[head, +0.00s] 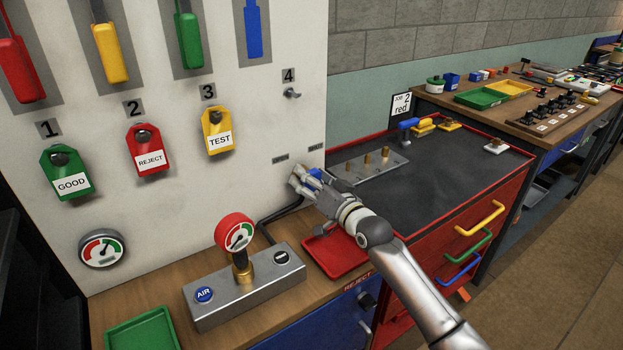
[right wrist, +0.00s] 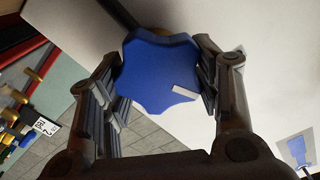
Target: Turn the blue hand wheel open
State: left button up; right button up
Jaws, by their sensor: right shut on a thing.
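The blue hand wheel (right wrist: 155,75) is a lobed knob with a pale mark near its edge, in front of the white panel. In the right wrist view it sits between the two fingers of my right gripper (right wrist: 160,85), which is shut on it. In the head view my right gripper (head: 303,180) is at the lower right of the white panel and hides most of the wheel. Only a bit of blue (head: 315,174) shows there. Two small dark labels (head: 280,158) are on the panel just above. My left gripper is in neither view.
Below are a red tray (head: 335,268), a gauge on a metal block (head: 245,290) with a blue AIR button, and a green tray (head: 142,332). A red-edged cabinet (head: 440,165) stands to the right. Tags hang on the panel (head: 90,225) to the left.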

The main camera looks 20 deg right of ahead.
jog(key=n+p, duration=0.1)
jog(key=n, duration=0.2)
jog(key=shift+a+n, duration=0.1)
jog(key=shift+n, duration=0.2)
jog(key=shift+s+a+n+p, duration=0.1)
jog(key=shift+n+p, duration=0.2)
jog(key=shift+n, duration=1.2)
jog(key=shift+f, duration=0.1)
jog(key=o, duration=1)
jog(key=shift+s, duration=0.1)
jog(key=v, duration=1.1)
jog(key=shift+s, duration=0.35)
